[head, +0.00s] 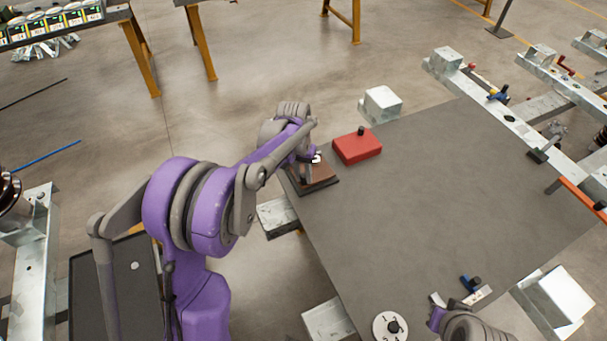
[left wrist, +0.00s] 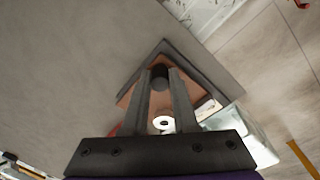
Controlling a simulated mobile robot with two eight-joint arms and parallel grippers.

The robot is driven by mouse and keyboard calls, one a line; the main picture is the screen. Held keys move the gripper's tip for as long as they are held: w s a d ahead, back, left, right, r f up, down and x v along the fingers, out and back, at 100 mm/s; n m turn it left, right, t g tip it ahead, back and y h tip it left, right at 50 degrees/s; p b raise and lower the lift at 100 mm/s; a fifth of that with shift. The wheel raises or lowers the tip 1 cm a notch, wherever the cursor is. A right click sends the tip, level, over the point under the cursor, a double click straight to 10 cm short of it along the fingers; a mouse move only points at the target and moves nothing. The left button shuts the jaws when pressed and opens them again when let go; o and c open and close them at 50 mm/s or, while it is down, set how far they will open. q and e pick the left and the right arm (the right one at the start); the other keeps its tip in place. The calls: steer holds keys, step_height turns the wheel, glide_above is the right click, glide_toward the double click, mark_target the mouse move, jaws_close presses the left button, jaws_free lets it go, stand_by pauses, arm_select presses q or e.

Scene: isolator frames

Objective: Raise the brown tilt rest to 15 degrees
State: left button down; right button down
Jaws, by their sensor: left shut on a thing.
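The brown tilt rest (head: 322,172) sits on a dark base at the left corner of the grey table, partly hidden by my left arm. In the left wrist view its brown plate (left wrist: 131,97) shows beneath the fingers. My left gripper (head: 309,160) is over the rest. Its fingers (left wrist: 160,76) are shut on the rest's dark round knob (left wrist: 160,82). A white ring shows near the fingers. The plate's tilt angle cannot be read. My right arm shows at the bottom of the head view, and its jaws cannot be made out.
A red block (head: 358,147) with a dark knob stands close right of the rest. A numbered dial (head: 390,327) and a blue-handled clamp (head: 470,285) are near the front edge. Metal rails (head: 500,110) line the right side. The middle of the grey table (head: 420,200) is clear.

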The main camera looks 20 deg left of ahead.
arm_select(q)
steer(key=shift+w+a+r, duration=0.2)
steer(key=shift+a+r, duration=0.1)
steer(key=shift+r, duration=0.15)
steer(key=shift+w+a+r, duration=0.2)
steer(key=shift+a+r, duration=0.05)
steer(key=shift+r, duration=0.2)
steer(key=c, duration=1)
jaws_free()
steer(key=o, duration=0.3)
steer(key=shift+a+f, duration=0.1)
steer(key=r, duration=0.7)
steer(key=a+r, duration=0.1)
steer(key=r, duration=0.2)
steer(key=shift+r+p, duration=0.3)
steer(key=shift+r, duration=0.1)
